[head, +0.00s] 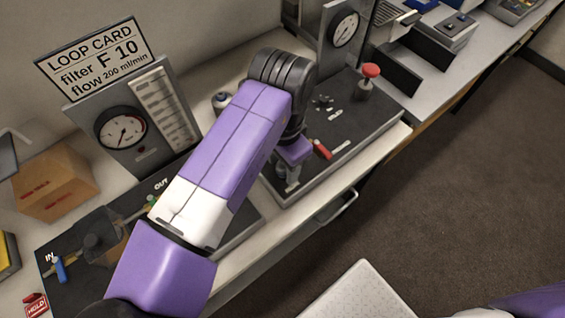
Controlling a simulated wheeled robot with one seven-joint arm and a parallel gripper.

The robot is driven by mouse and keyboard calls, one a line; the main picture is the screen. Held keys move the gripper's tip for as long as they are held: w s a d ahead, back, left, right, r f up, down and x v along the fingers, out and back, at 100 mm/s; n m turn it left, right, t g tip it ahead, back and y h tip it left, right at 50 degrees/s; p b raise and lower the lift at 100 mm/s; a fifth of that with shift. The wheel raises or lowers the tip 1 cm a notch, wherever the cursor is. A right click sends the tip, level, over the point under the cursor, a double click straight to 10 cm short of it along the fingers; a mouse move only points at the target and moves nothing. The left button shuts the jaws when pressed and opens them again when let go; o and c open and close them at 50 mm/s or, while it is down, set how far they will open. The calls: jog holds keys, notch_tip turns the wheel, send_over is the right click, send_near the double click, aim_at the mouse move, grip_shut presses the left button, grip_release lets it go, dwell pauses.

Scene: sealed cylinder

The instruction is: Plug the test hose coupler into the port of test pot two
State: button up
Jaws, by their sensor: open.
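My gripper (284,184) points down over the front left of the dark station board (345,150) in the middle of the bench. It is small in view and partly hidden by my wrist; its jaws are open. A red-ended fitting (321,149) lies just right of it; I cannot tell whether this is the test hose coupler. A small rounded metal object (221,101) stands behind my forearm, partly covered. I cannot make out a pot marked two or its port; my arm hides part of the board.
A LOOP CARD sign (98,58) stands above a gauge and flowmeter panel (140,120) at left. A red knob (371,70) rises at the board's far right. A second gauge (344,29) stands behind. A cardboard box (55,186) sits at left.

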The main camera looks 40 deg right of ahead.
dwell(0.6)
grip_shut()
dwell(0.9)
jog(key=shift+r, duration=0.1)
dwell(0.4)
jog(key=shift+r+p, duration=2.6)
jog(key=shift+r, duration=0.35)
